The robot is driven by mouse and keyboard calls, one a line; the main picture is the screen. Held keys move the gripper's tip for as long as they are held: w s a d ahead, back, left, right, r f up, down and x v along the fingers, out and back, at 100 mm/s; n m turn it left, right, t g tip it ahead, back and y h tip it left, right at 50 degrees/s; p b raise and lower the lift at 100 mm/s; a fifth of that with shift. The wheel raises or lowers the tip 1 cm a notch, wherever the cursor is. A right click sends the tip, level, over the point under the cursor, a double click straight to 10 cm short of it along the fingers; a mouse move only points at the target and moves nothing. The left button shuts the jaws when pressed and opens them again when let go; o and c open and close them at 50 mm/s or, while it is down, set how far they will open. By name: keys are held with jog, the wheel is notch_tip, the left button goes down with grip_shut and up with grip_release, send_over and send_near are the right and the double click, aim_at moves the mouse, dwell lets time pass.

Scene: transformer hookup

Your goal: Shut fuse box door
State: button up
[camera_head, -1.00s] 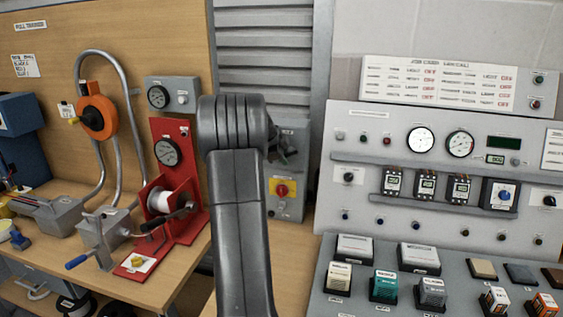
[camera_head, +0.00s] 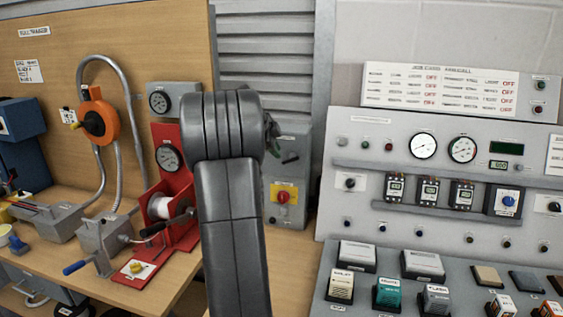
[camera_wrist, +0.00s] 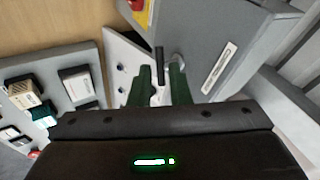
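The grey fuse box (camera_head: 292,203) hangs on the wall behind my arm, with a red knob on a yellow plate (camera_head: 284,194) low on its front. My arm hides its left part. In the wrist view the grey box (camera_wrist: 205,40) fills the upper middle, with a white label strip, a black bar handle (camera_wrist: 159,66) and a small silver knob. My gripper (camera_wrist: 161,80) has its two dark green fingers apart, with a gap between them, close to the handle. I cannot tell whether they touch it. How far the door stands open is not clear.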

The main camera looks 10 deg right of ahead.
aim_at(283, 163)
jog(key=v, duration=0.5)
jog(key=shift+s+a+r, duration=0.1)
jog(key=shift+r, duration=0.1)
jog(key=p+x, duration=0.2)
jog(key=x, duration=1.1)
jog(key=shift+f, duration=0.25)
jog(key=shift+s+a+m+p, duration=0.1)
jog(key=shift+m+p, duration=0.3)
jog(key=shift+f, duration=0.15)
jog(key=shift+f, duration=0.1)
